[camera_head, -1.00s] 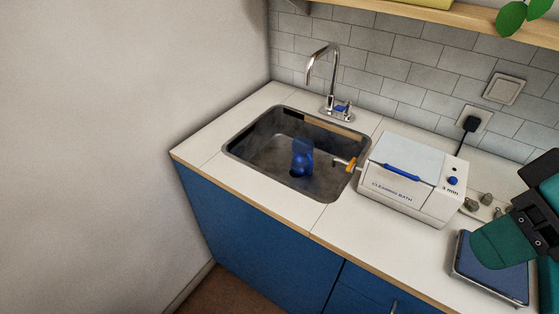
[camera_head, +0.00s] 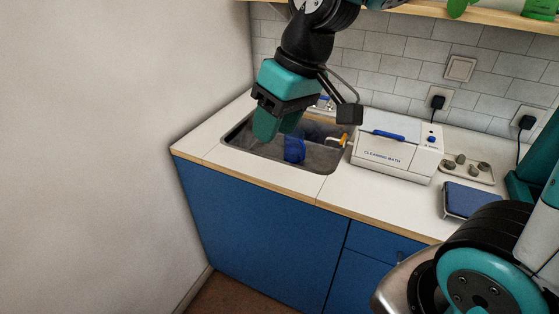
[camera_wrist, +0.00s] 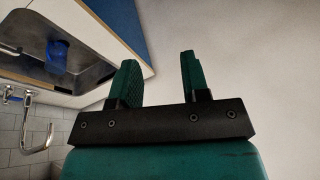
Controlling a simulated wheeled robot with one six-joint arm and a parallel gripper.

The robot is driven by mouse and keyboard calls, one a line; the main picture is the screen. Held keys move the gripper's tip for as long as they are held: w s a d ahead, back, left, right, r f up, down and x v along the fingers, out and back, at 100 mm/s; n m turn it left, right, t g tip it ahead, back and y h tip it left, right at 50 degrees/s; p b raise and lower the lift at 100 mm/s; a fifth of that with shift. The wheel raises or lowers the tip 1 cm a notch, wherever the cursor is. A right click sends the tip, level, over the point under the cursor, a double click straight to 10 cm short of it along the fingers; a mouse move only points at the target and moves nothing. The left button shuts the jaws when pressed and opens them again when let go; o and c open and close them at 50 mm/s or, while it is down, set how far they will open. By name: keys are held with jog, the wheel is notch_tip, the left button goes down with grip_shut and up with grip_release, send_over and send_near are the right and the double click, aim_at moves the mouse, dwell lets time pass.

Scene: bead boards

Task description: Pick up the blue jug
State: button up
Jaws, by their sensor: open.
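The blue jug (camera_head: 294,149) is in the sink (camera_head: 321,167), partly hidden by my gripper in the head view. In the wrist view the jug (camera_wrist: 58,56) shows at the upper left, inside the sink (camera_wrist: 94,80). My gripper (camera_head: 277,132) shows above the left part of the sink in the head view. In the wrist view its two fingers (camera_wrist: 158,72) are apart with nothing between them. The jug is off to the left of the fingers there.
The tap (camera_wrist: 42,140) stands at the sink's back edge. A white cleaning bath (camera_head: 398,150) stands right of the sink, with an orange-tipped spout (camera_head: 343,140) by the sink rim. A blue-topped device (camera_head: 469,199) is farther right. A wall (camera_head: 90,160) stands left of the counter.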

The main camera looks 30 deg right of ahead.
jog(key=w+d+f+m+t+h+b, duration=0.1)
jog(key=w+d+f+m+b, duration=0.15)
jog(key=w+d+f, duration=0.4)
jog(key=w+d+f+m+h+b, duration=0.1)
jog(key=w+d+f+b, duration=0.25)
jog(key=w, duration=0.55)
jog(key=m+t+h+b, duration=0.2)
jog(key=m+b, duration=0.1)
jog(key=b, duration=0.3)
send_near(304, 150)
jog(key=p+x, duration=0.1)
jog(key=x, duration=0.9)
jog(key=shift+d+f, duration=0.1)
jog(key=shift+d, duration=0.05)
jog(key=shift+w+f, duration=0.3)
jog(key=shift+f, duration=0.15)
grip_shut()
